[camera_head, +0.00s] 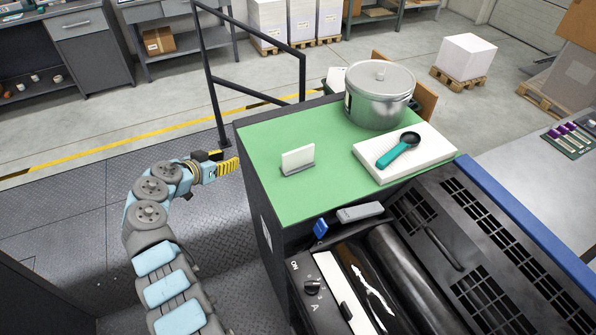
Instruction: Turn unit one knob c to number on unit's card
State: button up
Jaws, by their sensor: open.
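My gripper (228,166), with yellow-and-black fingers, is open and empty. It hangs left of the green-topped cabinet, apart from it. The black ink unit (385,255) is at the lower right. A black knob (312,287) sits on its dark end panel, near white "ON" and "A" markings. I cannot make out the knob's exact setting or a "c" label, and the panel's lower part is cut off by the frame. A white card (298,158) stands upright in a grey holder on the green top (262,150). I see no readable number on it.
A lidded metal pot (380,95) and a white pad (428,150) with a teal scoop (398,151) stand on the green top. A grey-handled tool (360,212) and a blue clip (320,228) lie by the unit. A dark railing (255,92) rises behind my gripper. The floor left is free.

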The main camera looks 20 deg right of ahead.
jog(key=s+d+r+m+g+h+b, duration=0.35)
jog(key=s+r+m+g, duration=0.3)
jog(key=s, duration=0.25)
send_near(298, 167)
jog(key=shift+y, duration=0.25)
jog(key=d+r, duration=0.1)
jog(key=d, duration=0.2)
jog(key=d+r, duration=0.1)
jog(key=shift+w+d+r, duration=0.25)
jog(key=shift+w+r, duration=0.1)
jog(key=shift+w, duration=0.05)
jog(key=shift+r+x, duration=0.15)
jog(key=shift+x, duration=1.2)
jog(key=shift+r+x, duration=0.15)
jog(key=shift+x, duration=1.25)
grip_shut()
